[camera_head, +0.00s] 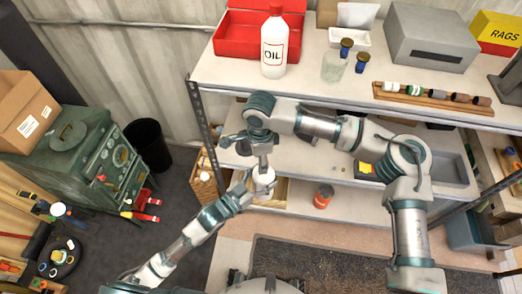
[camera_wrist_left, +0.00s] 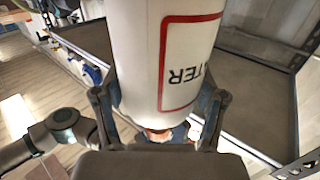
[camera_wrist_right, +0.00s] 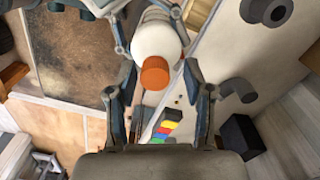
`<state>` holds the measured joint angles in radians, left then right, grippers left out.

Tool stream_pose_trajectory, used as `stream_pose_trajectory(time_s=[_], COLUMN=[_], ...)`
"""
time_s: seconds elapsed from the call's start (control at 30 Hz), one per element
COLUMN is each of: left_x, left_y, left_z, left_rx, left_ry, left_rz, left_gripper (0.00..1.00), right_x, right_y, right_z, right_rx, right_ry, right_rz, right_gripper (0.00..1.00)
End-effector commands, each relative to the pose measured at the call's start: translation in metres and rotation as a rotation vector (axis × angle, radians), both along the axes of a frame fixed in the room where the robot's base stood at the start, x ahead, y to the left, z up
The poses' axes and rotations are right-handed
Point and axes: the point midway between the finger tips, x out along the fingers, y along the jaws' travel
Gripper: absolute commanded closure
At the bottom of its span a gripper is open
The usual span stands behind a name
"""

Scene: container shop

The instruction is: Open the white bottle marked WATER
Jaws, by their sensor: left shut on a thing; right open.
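The white WATER bottle (camera_wrist_left: 165,60) is in my left gripper (camera_wrist_left: 158,108), whose fingers are shut on both its sides. Its red-framed label appears upside down in the left wrist view and is partly cut off. The bottle also shows in the head view (camera_head: 264,180), held in front of the lower shelves. In the right wrist view its orange cap (camera_wrist_right: 155,73) is on and points toward my right gripper (camera_wrist_right: 158,80). That gripper is open, with the cap seen between its fingers; I cannot tell whether they touch it. In the head view my right gripper (camera_head: 262,158) is just above the bottle.
A metal shelf unit (camera_head: 225,75) stands behind my arms. Its top bears a white OIL bottle (camera_head: 274,45), a red toolbox (camera_head: 235,38), a grey box (camera_head: 432,38) and a glass jar (camera_head: 333,67). An orange can (camera_head: 322,197) stands lower down. A green cabinet (camera_head: 75,145) is at the left.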

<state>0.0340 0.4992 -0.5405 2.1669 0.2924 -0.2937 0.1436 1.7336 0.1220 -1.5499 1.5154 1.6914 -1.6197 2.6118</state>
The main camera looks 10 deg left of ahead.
Motion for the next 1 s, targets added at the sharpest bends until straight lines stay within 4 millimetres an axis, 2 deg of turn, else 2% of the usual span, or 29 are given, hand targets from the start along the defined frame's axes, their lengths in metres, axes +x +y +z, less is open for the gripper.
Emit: stream_pose_trajectory(time_s=[0.1,0.37,0.57,0.8,0.87,1.0], left_x=[-0.0001,0.0000,-0.0003,-0.0017,-0.0020,-0.0027], left_y=[-0.0001,-0.0008,-0.0012,-0.0022,-0.0025,-0.0033], left_z=[0.0008,0.0009,0.0012,0.0019,0.0020,0.0022], left_rx=[-0.001,-0.001,-0.001,-0.002,-0.002,-0.003], left_ry=[-0.002,-0.002,-0.002,-0.005,-0.006,-0.007], left_rz=[0.000,0.000,-0.001,-0.005,-0.005,-0.007], left_gripper=[1.00,1.00,1.00,1.00,1.00,1.00], right_x=[-0.0004,-0.0003,0.0003,0.0011,0.0007,-0.0014], right_y=[-0.0005,-0.0009,-0.0009,-0.0003,-0.0002,-0.0012], right_z=[-0.0064,-0.0074,-0.0072,-0.0071,-0.0071,-0.0073], right_rx=[-0.001,0.001,0.002,0.005,0.007,0.014], right_ry=[0.001,0.000,-0.002,-0.003,-0.004,-0.001], right_rz=[0.001,0.001,0.001,0.055,0.144,0.491], right_gripper=[0.48,0.48,0.98,1.00,1.00,1.00])
